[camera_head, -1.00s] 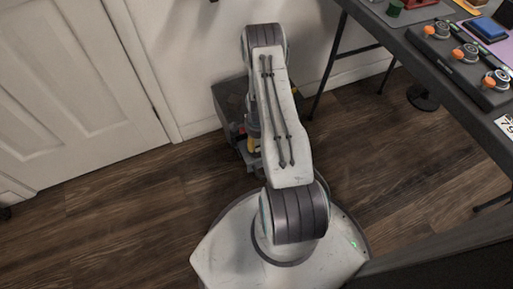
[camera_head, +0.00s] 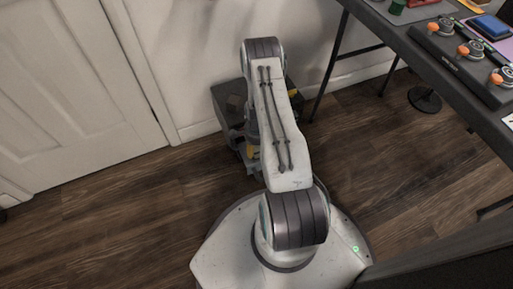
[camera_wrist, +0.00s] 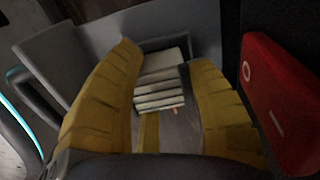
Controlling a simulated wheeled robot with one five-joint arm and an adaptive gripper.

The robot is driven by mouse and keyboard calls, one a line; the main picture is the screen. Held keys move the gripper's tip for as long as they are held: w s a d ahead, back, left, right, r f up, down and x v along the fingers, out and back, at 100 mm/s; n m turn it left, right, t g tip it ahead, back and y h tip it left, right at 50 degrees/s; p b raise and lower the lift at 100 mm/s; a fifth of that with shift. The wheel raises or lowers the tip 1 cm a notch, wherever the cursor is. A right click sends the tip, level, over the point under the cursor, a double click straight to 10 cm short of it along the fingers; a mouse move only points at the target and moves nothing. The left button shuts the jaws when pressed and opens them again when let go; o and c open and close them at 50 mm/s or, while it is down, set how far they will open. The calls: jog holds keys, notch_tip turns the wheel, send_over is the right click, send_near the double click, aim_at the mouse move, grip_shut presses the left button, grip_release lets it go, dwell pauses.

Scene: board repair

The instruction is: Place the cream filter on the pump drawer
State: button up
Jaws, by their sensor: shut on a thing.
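The cream filter (camera_wrist: 160,82) shows in the wrist view as a pale block with ridged layers. My gripper (camera_wrist: 162,58) has its two yellow fingers on either side of the filter and is shut on it. The filter is over or in a grey tray-like drawer (camera_wrist: 178,132); I cannot tell whether it touches the drawer's floor. In the head view, the dark grey pump box (camera_head: 230,103) stands on the floor by the wall. My arm covers much of the box and hides the filter.
A red part marked with a circle and a bar (camera_wrist: 285,100) is close to the right finger. A dark table (camera_head: 440,75) with several orange-topped knobs stands at the right. A white door (camera_head: 75,80) is at the left.

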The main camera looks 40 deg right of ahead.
jog(key=o, duration=0.8)
jog(key=shift+f, duration=0.1)
jog(key=shift+o, duration=0.2)
jog(key=a+r+n+t+p, duration=0.1)
jog(key=a+r+n+p, duration=0.3)
jog(key=r, duration=1.4)
jog(key=a+r+n+p, duration=0.1)
jog(key=a+r+n, duration=0.45)
jog(key=r, duration=1.15)
jog(key=s+a+r+n, duration=0.5)
jog(key=s+r, duration=0.2)
jog(key=s, duration=0.1)
jog(key=s+a+r+n+t, duration=0.1)
jog(key=s+a+r+n, duration=0.4)
jog(key=s, duration=0.4)
jog(key=shift+s+a+r+n, duration=0.25)
jog(key=shift+r+n, duration=0.5)
jog(key=shift+r, duration=0.15)
